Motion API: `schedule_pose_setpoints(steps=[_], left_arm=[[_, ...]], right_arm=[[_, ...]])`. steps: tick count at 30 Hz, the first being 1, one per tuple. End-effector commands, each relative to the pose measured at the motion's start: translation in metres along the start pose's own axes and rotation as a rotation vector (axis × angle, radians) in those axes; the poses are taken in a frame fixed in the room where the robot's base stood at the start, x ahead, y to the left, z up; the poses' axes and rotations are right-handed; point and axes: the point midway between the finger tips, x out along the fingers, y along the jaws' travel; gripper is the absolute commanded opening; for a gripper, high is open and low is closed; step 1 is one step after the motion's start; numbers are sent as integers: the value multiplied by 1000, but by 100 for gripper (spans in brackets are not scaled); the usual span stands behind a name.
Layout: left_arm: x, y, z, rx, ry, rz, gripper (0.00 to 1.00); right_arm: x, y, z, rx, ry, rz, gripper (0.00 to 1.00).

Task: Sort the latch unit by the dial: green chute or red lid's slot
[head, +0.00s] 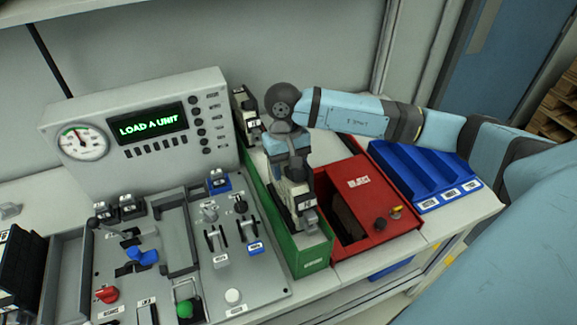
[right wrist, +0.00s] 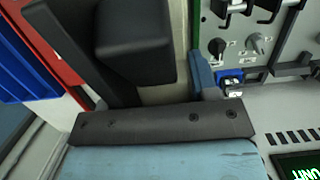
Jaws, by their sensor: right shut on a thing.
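My right gripper (head: 292,175) points down over the green chute (head: 316,258), shut on a pale and black latch unit (head: 303,208). The unit hangs upright over or in the chute's near part; I cannot tell whether it touches. In the right wrist view a dark block (right wrist: 135,45) shows between the fingers. Another unit (head: 243,108) is at the chute's far end. The red box with its lid (head: 375,190) stands right of the chute, with a dark opening. The round dial (head: 82,142) is on the grey tester, its needle roughly upward. My left gripper is not in view.
The tester's screen (head: 154,124) reads "LOAD A UNIT". A grey panel (head: 215,290) with levers, knobs and a green button lies in front. A blue divided tray (head: 425,175) is at the right. Black items (head: 18,262) stand at the left edge.

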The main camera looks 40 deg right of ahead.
Motion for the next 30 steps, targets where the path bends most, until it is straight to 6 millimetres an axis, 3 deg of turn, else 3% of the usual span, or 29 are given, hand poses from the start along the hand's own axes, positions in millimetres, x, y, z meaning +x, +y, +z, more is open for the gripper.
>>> schedule_pose_setpoints(steps=[11, 12, 15, 25, 30], left_arm=[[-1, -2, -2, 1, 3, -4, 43], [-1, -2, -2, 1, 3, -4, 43], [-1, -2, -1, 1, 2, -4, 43], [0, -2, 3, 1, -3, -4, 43], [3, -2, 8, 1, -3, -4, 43]], right_arm=[[-1, 0, 0, 0, 1, 0, 2], [-1, 0, 0, 0, 1, 0, 63], [-1, 0, 0, 0, 1, 0, 84], [-3, 0, 0, 0, 1, 0, 84], [-26, 0, -1, 1, 5, -1, 84]])
